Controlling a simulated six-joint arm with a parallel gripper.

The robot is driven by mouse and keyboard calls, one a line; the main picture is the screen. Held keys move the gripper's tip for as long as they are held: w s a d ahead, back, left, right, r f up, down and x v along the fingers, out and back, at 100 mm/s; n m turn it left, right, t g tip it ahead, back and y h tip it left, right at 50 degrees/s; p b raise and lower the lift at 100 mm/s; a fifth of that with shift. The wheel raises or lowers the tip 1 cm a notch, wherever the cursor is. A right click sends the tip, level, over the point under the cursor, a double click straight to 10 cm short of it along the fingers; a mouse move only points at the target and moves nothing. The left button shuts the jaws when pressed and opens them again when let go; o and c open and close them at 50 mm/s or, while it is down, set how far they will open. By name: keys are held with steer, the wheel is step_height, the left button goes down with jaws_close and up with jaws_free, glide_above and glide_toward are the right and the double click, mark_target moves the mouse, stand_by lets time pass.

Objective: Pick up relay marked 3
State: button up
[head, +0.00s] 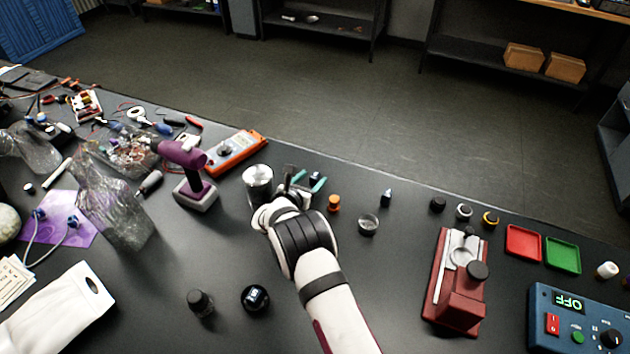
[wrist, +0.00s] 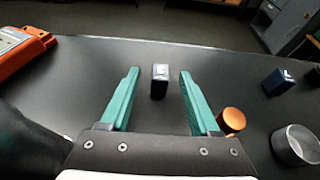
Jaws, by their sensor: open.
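A small black block (wrist: 160,80), which looks like a relay, stands upright in the wrist view between and slightly beyond my gripper's fingers. It also shows in the head view (head: 315,178); its marking is too small to read. My gripper (wrist: 159,72) is open, its two teal fingers on either side of that block with gaps to both. The gripper shows partly in the head view (head: 304,183), behind my wrist. A second dark block (head: 386,197) with a pale top mark stands to the right, also in the wrist view (wrist: 278,82). I cannot tell which is marked 3.
An orange cylinder (head: 334,203) and a round metal cup (head: 368,224) stand right of my gripper. A metal canister (head: 258,182), purple tool (head: 187,165) and orange meter (head: 234,151) are left. A red fixture (head: 458,285) stands right.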

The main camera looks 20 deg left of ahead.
jaws_close()
stand_by(0.3)
